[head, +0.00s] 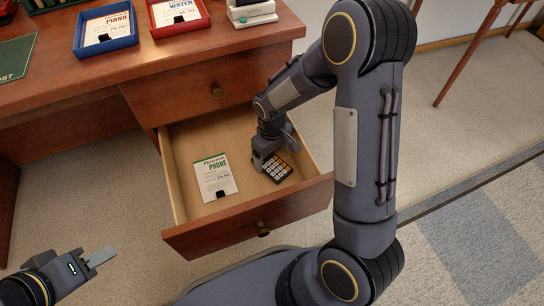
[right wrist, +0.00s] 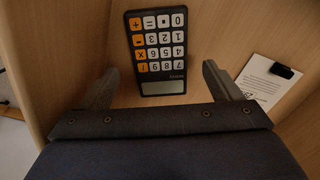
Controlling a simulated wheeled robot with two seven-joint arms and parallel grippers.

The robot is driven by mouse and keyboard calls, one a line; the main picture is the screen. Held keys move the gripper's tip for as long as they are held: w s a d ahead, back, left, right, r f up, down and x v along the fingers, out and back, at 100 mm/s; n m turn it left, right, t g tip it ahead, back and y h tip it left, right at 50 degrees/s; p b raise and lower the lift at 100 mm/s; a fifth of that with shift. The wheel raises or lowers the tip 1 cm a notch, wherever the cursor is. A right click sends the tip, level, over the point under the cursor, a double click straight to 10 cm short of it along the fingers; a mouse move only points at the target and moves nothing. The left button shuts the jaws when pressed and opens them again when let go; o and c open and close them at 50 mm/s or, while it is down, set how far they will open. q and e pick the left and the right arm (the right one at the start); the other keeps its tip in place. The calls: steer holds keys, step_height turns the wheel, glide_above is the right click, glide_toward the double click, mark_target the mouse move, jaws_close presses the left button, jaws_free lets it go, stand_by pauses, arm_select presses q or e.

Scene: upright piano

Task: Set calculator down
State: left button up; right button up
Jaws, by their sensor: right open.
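A black calculator (head: 278,168) with white and orange keys lies in the open lower drawer (head: 190,213), near its right side. In the right wrist view the calculator (right wrist: 158,50) lies flat on the drawer bottom, its display end towards my gripper. My right gripper (head: 268,160) is down inside the drawer beside the calculator. In the wrist view its two fingers (right wrist: 157,85) are spread wide on either side of the display end, with gaps between. My left gripper (head: 98,259) is at the lower left in the head view, empty; its jaw gap cannot be made out.
A phone bill with a black clip (head: 214,176) lies in the drawer, left of the calculator; it also shows in the wrist view (right wrist: 265,80). On the desktop (head: 170,62) stand a blue tray (head: 106,45), a red tray (head: 178,28) and a white device (head: 252,14).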

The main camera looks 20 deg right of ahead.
mark_target(272, 164)
steer(key=s+r+m+t+y+p, duration=0.1)
steer(key=s+r, duration=0.2)
steer(key=r, duration=0.4)
steer(key=s+d+r+m+t+y+p, duration=0.1)
steer(key=s+r, duration=0.2)
steer(key=r, duration=0.3)
steer(key=s+r+m+t+y+p, duration=0.1)
steer(key=s+r, duration=0.3)
steer(key=r, duration=0.3)
steer(key=s+a+r+m+t, duration=0.2)
steer(key=s+r, duration=0.1)
steer(key=s, duration=0.7)
steer(key=shift+r+m+t+y, duration=0.2)
steer(key=shift+m+t+y, duration=0.1)
steer(key=shift+y, duration=0.1)
